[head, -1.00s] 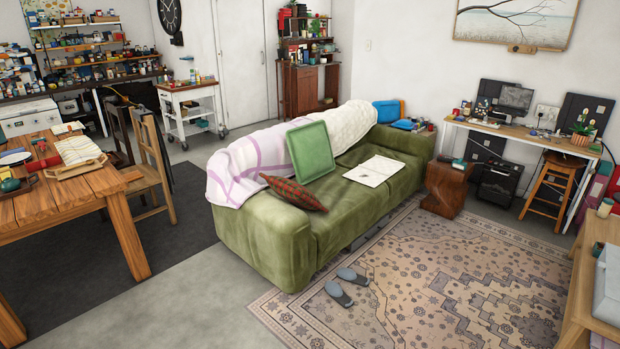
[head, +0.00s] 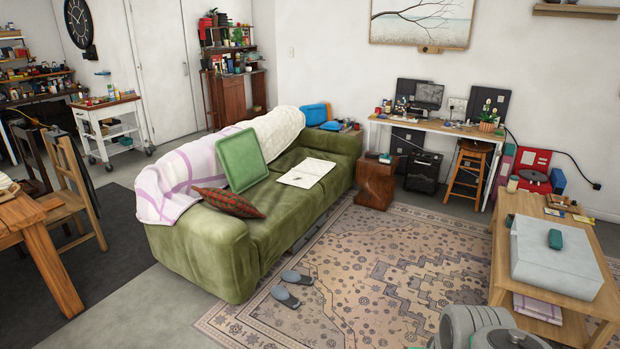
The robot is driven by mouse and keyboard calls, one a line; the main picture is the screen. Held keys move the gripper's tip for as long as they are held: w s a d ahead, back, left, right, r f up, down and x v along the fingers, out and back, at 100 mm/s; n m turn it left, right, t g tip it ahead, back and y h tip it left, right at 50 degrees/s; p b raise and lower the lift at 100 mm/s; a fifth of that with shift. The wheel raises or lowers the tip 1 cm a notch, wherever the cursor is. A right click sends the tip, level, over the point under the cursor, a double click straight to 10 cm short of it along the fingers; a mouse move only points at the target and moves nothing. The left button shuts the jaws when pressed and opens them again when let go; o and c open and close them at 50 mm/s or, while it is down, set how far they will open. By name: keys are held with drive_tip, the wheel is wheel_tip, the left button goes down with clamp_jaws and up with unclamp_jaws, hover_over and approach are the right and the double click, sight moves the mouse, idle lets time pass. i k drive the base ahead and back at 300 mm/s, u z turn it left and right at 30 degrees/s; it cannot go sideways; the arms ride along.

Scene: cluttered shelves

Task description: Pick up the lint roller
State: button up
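I cannot pick out a lint roller in the head view; many small things on the shelves and tables are too small to tell apart. Rounded grey parts of my arm show at the bottom right edge.
A green sofa (head: 280,215) stands mid-room on a patterned rug (head: 350,285), with slippers (head: 285,288) in front. A desk (head: 440,126) stands behind. Open rug lies between.

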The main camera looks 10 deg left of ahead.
sight(384, 158)
drive_tip(key=z, duration=0.25)
drive_tip(key=i, duration=1.4)
drive_tip(key=z, duration=0.4)
drive_tip(key=i, duration=2.55)
drive_tip(key=u, duration=0.35)
drive_tip(key=i, duration=2.15)
drive_tip(key=u, duration=1.5)
drive_tip(key=i, duration=1.6)
drive_tip(key=u, duration=0.75)
